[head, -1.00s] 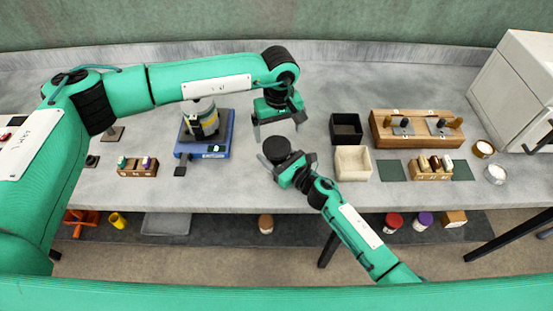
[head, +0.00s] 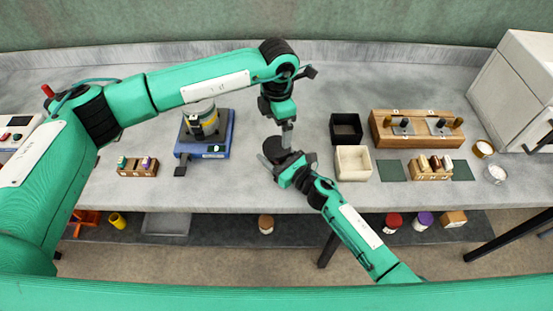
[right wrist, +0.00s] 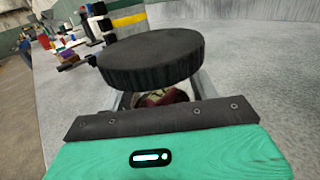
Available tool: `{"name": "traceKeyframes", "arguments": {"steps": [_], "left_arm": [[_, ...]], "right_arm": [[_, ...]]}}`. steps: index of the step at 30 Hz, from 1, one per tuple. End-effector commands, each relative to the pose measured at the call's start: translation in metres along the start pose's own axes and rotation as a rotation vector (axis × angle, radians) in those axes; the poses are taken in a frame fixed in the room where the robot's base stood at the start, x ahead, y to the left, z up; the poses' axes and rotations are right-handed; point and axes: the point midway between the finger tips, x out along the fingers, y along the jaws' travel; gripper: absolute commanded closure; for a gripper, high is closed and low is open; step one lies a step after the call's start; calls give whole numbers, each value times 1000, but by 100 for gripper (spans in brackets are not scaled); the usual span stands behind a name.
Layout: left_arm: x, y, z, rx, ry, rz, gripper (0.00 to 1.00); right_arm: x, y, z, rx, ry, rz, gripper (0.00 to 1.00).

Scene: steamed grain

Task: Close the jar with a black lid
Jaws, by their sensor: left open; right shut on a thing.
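The jar with the black lid (head: 274,149) is at the middle of the bench. In the right wrist view the round ridged black lid (right wrist: 152,58) sits on top of the jar (right wrist: 160,97), whose reddish-brown contents show below it. I cannot tell how tightly the lid sits. My right gripper (head: 279,163) is shut on the jar, below the lid. My left gripper (head: 287,135) is open, pointing down just above and to the right of the lid. Its fingers are seen nearly edge-on, and I cannot tell whether they touch the lid.
A blue scale (head: 216,150) bearing a cylindrical container (head: 200,114) is to the left. A black bin (head: 346,128) and a cream bin (head: 353,162) stand close on the right. A wooden rack (head: 417,128) is farther right. The bench behind is clear.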

Motion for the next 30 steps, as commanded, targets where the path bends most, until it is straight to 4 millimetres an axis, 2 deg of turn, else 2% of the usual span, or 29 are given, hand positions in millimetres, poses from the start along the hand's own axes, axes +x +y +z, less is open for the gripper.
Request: {"name": "traceKeyframes", "arguments": {"steps": [6,10,24,30], "left_arm": [[-3,1,-1,-270,1,-1,8],[-4,1,-2,-360,1,0,8],[-3,1,-2,-400,2,0,8],[16,1,-2,-401,4,-2,8]], "right_arm": [[0,0,0,0,0,0,100],[0,0,0,0,0,0,100],[0,0,0,0,0,0,100],[0,0,0,0,0,0,100]]}}
